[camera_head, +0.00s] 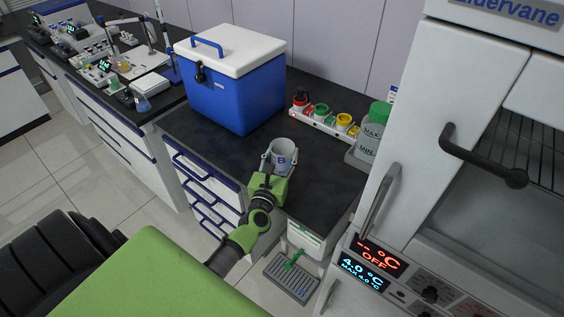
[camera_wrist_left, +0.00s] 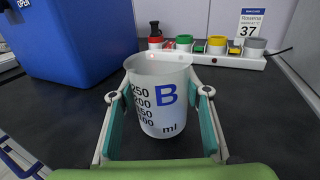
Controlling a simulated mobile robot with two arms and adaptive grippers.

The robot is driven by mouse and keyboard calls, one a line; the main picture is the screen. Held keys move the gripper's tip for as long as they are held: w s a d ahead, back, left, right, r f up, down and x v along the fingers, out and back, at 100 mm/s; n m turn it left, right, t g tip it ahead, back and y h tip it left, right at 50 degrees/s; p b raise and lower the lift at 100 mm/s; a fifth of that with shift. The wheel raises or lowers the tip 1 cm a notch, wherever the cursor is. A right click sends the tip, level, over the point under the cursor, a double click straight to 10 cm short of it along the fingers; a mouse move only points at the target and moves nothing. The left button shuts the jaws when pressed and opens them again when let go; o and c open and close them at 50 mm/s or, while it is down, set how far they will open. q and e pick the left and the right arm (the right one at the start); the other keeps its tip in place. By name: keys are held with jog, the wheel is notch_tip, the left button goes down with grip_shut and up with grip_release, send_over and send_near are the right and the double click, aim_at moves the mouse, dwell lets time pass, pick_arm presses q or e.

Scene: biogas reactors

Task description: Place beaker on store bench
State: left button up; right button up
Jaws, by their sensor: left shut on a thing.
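The beaker (camera_head: 283,156) is a whitish, cup-like vessel with a blue B on its side. In the left wrist view the beaker (camera_wrist_left: 160,95) stands upright between the two fingers, with volume marks and "ml" on it. My left gripper (camera_head: 276,165) is shut around it, at the front part of the dark store bench (camera_head: 320,185). The bench top also shows in the left wrist view (camera_wrist_left: 260,110). Whether the beaker's base touches the bench cannot be told. My right gripper is not in view.
A blue cooler box (camera_head: 232,90) with a white lid stands behind left. A white cabinet (camera_head: 450,150) closes the right side. Bench room beside the beaker is clear.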

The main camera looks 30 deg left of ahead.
pick_arm(q)
jog(key=shift+f, duration=0.35)
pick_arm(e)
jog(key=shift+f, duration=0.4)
pick_arm(q)
jog(key=shift+f, duration=0.15)
jog(key=o, duration=1.2)
jog(key=shift+c, duration=0.2)
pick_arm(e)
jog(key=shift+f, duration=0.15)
pick_arm(q)
jog(key=shift+s+r, duration=0.1)
jog(key=shift+r, duration=0.1)
jog(key=b+v, duration=0.2)
jog(key=v, duration=0.8)
jog(key=shift+s+d+f, duration=0.1)
jog(key=shift+s+d, duration=0.05)
jog(key=shift+s, duration=0.25)
jog(key=shift+s+d, duration=0.15)
jog(key=shift+s, duration=0.35)
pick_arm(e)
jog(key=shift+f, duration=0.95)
